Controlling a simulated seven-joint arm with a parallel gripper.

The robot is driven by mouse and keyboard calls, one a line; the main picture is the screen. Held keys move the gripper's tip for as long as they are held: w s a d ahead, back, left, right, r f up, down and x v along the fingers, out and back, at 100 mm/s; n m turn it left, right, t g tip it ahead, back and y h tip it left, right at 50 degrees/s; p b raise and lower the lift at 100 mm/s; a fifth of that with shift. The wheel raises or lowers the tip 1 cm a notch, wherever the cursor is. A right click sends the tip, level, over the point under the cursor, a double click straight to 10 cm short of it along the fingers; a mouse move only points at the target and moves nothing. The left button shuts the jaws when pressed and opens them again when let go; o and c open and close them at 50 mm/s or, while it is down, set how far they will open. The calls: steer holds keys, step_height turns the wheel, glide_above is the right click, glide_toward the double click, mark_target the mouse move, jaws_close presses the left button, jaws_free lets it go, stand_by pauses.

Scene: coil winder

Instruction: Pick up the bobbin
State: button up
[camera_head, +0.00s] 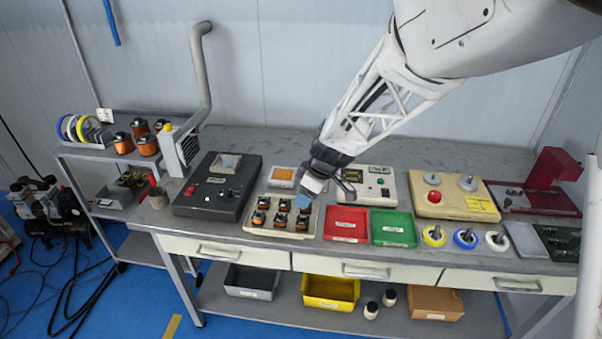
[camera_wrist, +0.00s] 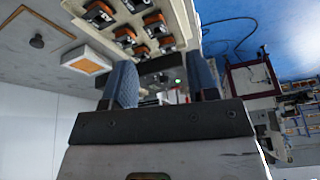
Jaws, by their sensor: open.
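A beige tray (camera_head: 280,234) on the bench holds several black-and-copper wound pieces that look like bobbins; one bobbin (camera_head: 264,202) sits at its back left. In the wrist view the bobbins (camera_wrist: 155,24) fill the top, still in the tray (camera_wrist: 185,22). My gripper (camera_head: 308,190) hangs above the tray's back right corner, and its fingers cover part of that corner. In the wrist view my gripper (camera_wrist: 162,82) has its two blue fingers apart with no bobbin between them. Which bobbin is meant I cannot tell.
A black control box (camera_head: 217,187) stands left of the tray. Red (camera_head: 346,224) and green (camera_head: 394,229) bins sit at its right. A small tray with orange content (camera_head: 283,174) lies behind. Larger copper coils (camera_head: 147,145) stand on the left shelf. The bench's back strip is fairly clear.

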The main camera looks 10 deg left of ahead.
steer(key=n, duration=0.2)
glide_toward(281, 216)
steer(key=f, duration=0.2)
steer(key=shift+s+a+r, duration=0.2)
steer(key=shift+a+r, duration=0.05)
steer(key=shift+x, duration=1.3)
steer(key=shift+f, duration=0.1)
steer(key=shift+x, duration=2.45)
steer(key=shift+s, duration=0.15)
steer(key=shift+c, duration=0.3)
